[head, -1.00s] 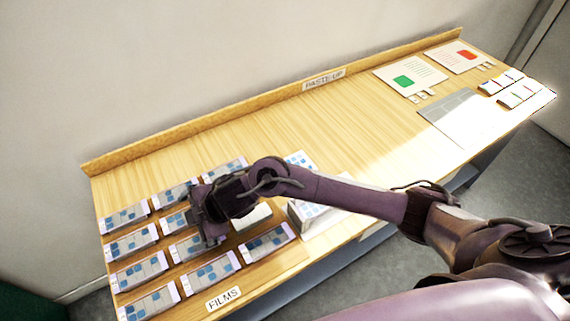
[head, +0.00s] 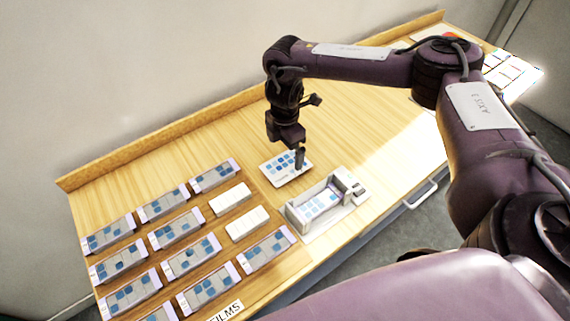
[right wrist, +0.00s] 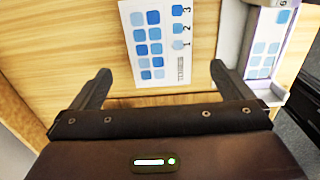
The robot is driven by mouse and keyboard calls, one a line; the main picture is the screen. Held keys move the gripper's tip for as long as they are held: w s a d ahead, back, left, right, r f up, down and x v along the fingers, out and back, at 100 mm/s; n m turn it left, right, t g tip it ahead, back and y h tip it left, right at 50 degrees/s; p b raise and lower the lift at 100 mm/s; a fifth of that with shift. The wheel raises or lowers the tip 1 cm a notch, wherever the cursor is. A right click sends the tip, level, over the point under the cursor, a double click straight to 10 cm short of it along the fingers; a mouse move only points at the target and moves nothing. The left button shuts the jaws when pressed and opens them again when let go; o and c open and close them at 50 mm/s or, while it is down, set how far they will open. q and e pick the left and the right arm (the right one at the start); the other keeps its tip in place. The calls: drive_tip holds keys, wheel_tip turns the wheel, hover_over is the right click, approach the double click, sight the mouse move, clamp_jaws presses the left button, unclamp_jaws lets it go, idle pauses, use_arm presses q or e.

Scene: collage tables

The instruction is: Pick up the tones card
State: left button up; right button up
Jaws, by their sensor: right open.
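A white card with rows of blue squares, likely the tones card (head: 281,171), lies flat on the table; its printed title is too small to read. In the right wrist view the card (right wrist: 160,22) shows numbered squares and lies beyond and between the finger ends. My right gripper (head: 290,156) points down above the card and hides part of it. In the right wrist view its two fingers (right wrist: 159,76) are wide apart with nothing between them. My left gripper is not in view.
A pale open-fronted holder (head: 296,219) with a similar blue-squared card stands right of the card. Several film blocks (head: 192,257) sit in rows at left, with two blank white blocks (head: 247,224) among them. A low rail (head: 180,131) runs along the back. Bare wood lies behind the card.

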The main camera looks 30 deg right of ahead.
sight(283, 167)
drive_tip(key=f, duration=0.1)
drive_tip(key=f+p, duration=0.1)
drive_tip(key=f, duration=0.2)
drive_tip(key=shift+a+f+p, duration=0.25)
drive_tip(key=shift+f+p, duration=0.15)
drive_tip(key=shift+f, duration=0.45)
drive_tip(key=c, duration=0.9)
